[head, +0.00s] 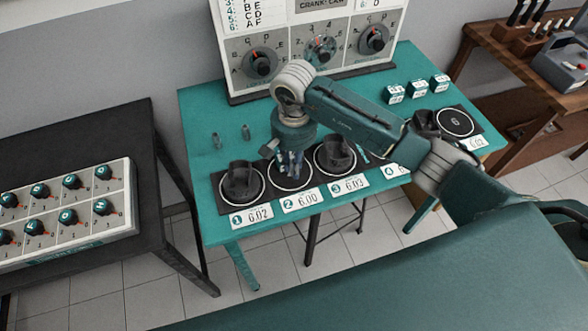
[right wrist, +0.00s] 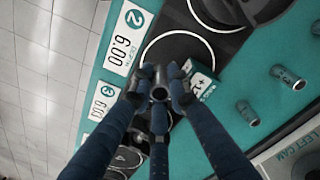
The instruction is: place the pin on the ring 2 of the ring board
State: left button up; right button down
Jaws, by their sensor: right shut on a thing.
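The ring board (head: 309,196) is a dark strip along the front of the teal table, with white circles and number cards. Ring 2 (head: 292,189), by the card reading 6.00, has no piston on it; it also shows in the right wrist view (right wrist: 178,48). My right gripper (head: 290,168) points down over ring 2, its fingers shut on a small grey pin. The pin (right wrist: 160,93) shows end-on between the fingertips in the right wrist view, near the ring's edge there. I cannot tell its height above the board. My left gripper is not in view.
Dark pistons stand on ring 1 (head: 241,181) and ring 3 (head: 335,153), close on either side. Loose pins (head: 246,132) stand behind ring 1. A dial panel (head: 318,50) stands at the back.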

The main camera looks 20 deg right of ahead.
notch_tip(320, 180, down, 3)
jog(key=shift+f+p, duration=0.1)
jog(key=shift+p, duration=0.35)
jog(key=shift+f, duration=0.25)
jog(key=c, duration=2.1)
grip_release()
jog(key=shift+b, duration=0.3)
jog(key=o, duration=0.4)
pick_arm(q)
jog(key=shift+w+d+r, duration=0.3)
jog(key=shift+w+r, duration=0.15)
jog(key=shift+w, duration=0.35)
pick_arm(e)
jog(key=shift+o, duration=0.2)
